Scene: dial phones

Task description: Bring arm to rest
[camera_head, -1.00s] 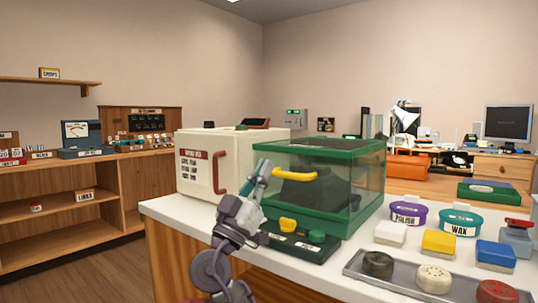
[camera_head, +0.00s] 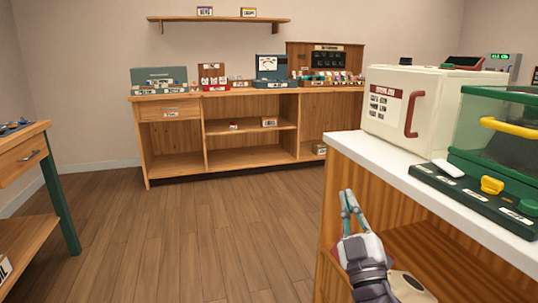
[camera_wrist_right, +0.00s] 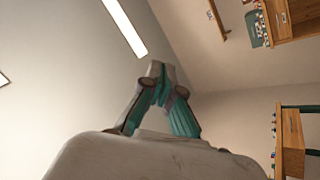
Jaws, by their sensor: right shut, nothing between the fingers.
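My right gripper (camera_head: 347,200) points upward in front of the wooden side of the white-topped counter (camera_head: 394,163) in the head view. Its teal fingers are together with nothing between them. The right wrist view shows the same shut fingers (camera_wrist_right: 157,75) against the wall and ceiling. My left gripper is in neither view.
The cream cabinet with a red handle (camera_head: 410,110) and the green glass-sided box (camera_head: 500,135) stand on the counter. A wooden shelf unit (camera_head: 225,137) lines the back wall. A table (camera_head: 25,165) is at the left. The floor (camera_head: 190,235) between is clear.

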